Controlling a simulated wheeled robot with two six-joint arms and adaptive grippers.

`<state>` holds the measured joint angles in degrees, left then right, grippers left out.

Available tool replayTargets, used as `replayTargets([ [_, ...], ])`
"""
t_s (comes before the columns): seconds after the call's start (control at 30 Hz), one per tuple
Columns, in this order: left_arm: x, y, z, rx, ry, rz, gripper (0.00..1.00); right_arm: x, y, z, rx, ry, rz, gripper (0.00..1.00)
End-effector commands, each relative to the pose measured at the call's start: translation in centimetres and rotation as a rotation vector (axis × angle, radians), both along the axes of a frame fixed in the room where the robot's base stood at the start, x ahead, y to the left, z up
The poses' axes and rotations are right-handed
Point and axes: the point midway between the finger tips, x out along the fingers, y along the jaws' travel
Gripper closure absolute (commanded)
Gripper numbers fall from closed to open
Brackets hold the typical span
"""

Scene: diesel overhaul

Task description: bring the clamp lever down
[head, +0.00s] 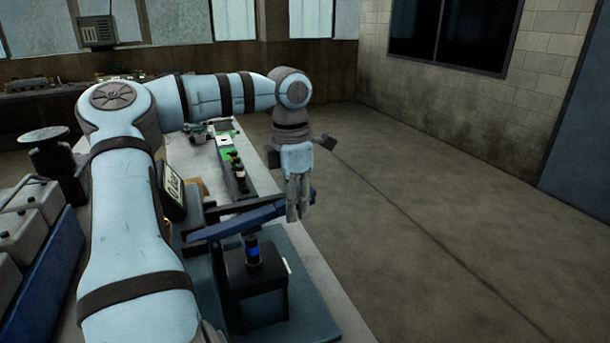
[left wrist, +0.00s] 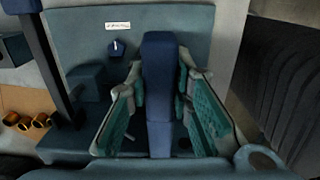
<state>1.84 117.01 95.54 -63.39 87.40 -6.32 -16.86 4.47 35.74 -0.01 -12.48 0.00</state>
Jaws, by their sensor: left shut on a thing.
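The clamp lever (head: 235,222) is a long dark blue bar. In the head view it stretches from the left over the fixture to my left gripper (head: 298,208), almost level with a slight rise to the right. My left gripper is shut on its right end. In the left wrist view the lever (left wrist: 160,85) stands between the two green-padded fingers. Below the bar, a dark block (head: 255,278) holds an upright dark cylinder with a bright blue band (head: 253,250). The lever's pivot is not clear. My right gripper is not in view.
The fixture stands on a blue base plate (head: 308,308) on a pale bench. A small display (head: 172,190) stands behind it, with green parts (head: 226,142) farther back. A blue crate with pale containers (head: 25,225) is at left. Open floor lies to the right.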

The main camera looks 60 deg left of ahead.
Motion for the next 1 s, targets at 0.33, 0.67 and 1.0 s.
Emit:
replayTargets([
  [0.33,-0.3,-0.4,-2.9,0.024,0.159,-0.003,1.00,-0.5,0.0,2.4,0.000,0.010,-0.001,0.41],
  [0.67,-0.5,-0.5,-3.8,0.025,0.186,-0.004,1.00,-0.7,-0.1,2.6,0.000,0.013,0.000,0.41],
  [1.0,-0.5,-0.5,-3.8,0.022,0.187,-0.004,0.60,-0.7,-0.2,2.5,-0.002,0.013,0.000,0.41],
])
